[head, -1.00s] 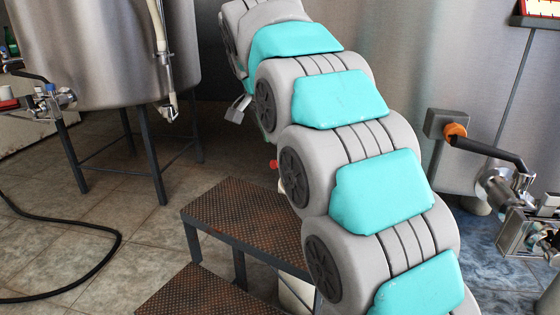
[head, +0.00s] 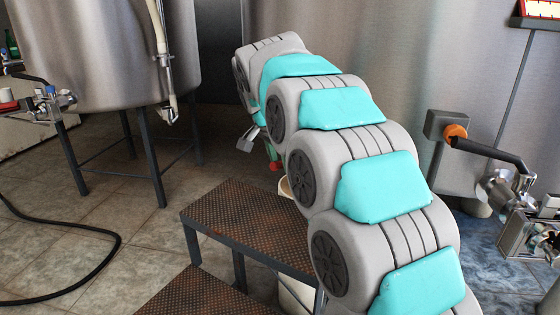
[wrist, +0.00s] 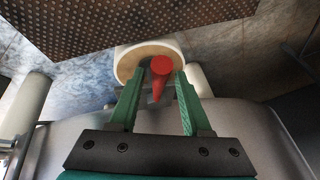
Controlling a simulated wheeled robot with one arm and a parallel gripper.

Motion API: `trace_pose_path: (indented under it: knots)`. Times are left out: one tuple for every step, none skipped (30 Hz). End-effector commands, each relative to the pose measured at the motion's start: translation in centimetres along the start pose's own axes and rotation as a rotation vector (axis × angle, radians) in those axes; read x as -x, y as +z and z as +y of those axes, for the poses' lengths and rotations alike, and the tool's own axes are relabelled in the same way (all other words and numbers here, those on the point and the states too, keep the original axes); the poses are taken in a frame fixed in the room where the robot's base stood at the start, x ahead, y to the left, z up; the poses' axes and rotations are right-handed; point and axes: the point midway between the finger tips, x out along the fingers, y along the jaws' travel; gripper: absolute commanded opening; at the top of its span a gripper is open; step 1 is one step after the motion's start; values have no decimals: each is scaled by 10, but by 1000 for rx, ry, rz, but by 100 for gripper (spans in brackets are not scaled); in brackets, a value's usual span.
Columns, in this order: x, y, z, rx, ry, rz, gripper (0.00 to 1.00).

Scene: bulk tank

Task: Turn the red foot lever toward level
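The red foot lever (wrist: 160,68) shows in the wrist view as a round red end with a short shaft, between the two green fingers of my gripper (wrist: 159,74). The fingers are open, one on each side of the lever, with a gap to each; I cannot tell how deep the lever sits between them. In the head view a small red piece of the lever (head: 276,166) shows just below a green finger (head: 271,151). My arm hides most of the gripper and the rest of the lever there.
A cream round container (wrist: 146,52) is just behind the lever in the wrist view. A rusty-topped step (head: 250,222) stands close by. A steel tank with dark legs (head: 110,60) is at the left, a valve with an orange-collared handle (head: 480,147) at the right. A black hose (head: 105,250) lies on the floor.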

Motion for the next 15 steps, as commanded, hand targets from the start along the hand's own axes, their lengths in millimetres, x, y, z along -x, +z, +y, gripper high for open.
trace_pose_path:
  knots:
    - [0,0,0,0,0,0,42]
    - [0,0,0,0,0,0,38]
    - [0,0,0,0,0,0,34]
    - [0,0,0,0,0,0,30]
    - [0,0,0,0,0,0,27]
    - [0,0,0,0,0,0,22]
    - [0,0,0,0,0,0,19]
    - [0,0,0,0,0,0,16]
    - [0,0,0,0,0,0,11]
    - [0,0,0,0,0,0,8]
    - [0,0,0,0,0,0,4]
    - [0,0,0,0,0,0,0]
    - [0,0,0,0,0,0,0]
    - [0,0,0,0,0,0,0]
    - [0,0,0,0,0,0,0]
